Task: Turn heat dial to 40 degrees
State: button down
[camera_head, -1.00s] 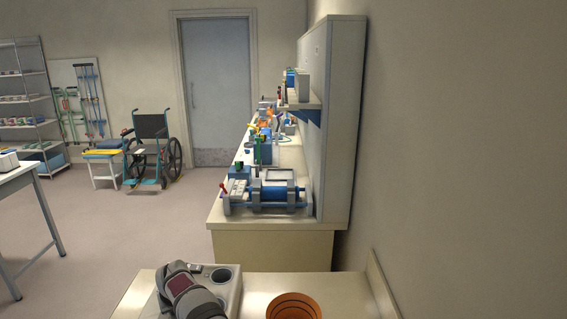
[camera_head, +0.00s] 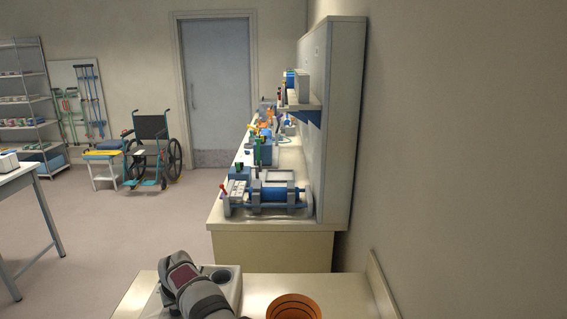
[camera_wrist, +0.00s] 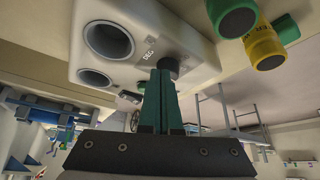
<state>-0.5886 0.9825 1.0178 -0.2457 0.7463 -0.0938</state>
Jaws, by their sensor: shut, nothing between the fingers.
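The beige unit (camera_wrist: 175,20) fills the top of the wrist view, with a "DEG" label on its face. A small dark round knob (camera_wrist: 170,63), seemingly the heat dial, sits beside that label. My gripper (camera_wrist: 164,72) has teal fingers pressed together with nothing between them. Their tips are at the knob and overlap its lower edge; I cannot tell whether they touch it. The dial's pointer and scale numbers cannot be read. In the head view the unit (camera_head: 236,288) stands on the near counter, mostly hidden by my arm, and the fingers are hidden.
Two round wells, one (camera_wrist: 108,40) above the other (camera_wrist: 95,78), open beside the knob. Green (camera_wrist: 234,16) and yellow (camera_wrist: 263,45) cylinders are at the wrist view's upper right.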

aim_at(178, 316)
notch_tip(178, 316, up, 3)
jog(key=shift+r, duration=0.2)
jog(key=a+f, duration=0.1)
jog(key=f, duration=0.3)
jog(key=s+a+f, duration=0.1)
jog(key=f, duration=0.1)
jog(key=shift+a, duration=0.3)
jog(key=shift+w, duration=0.2)
dwell(0.6)
jog(key=shift+w+d, duration=0.1)
jog(key=shift+d, duration=0.35)
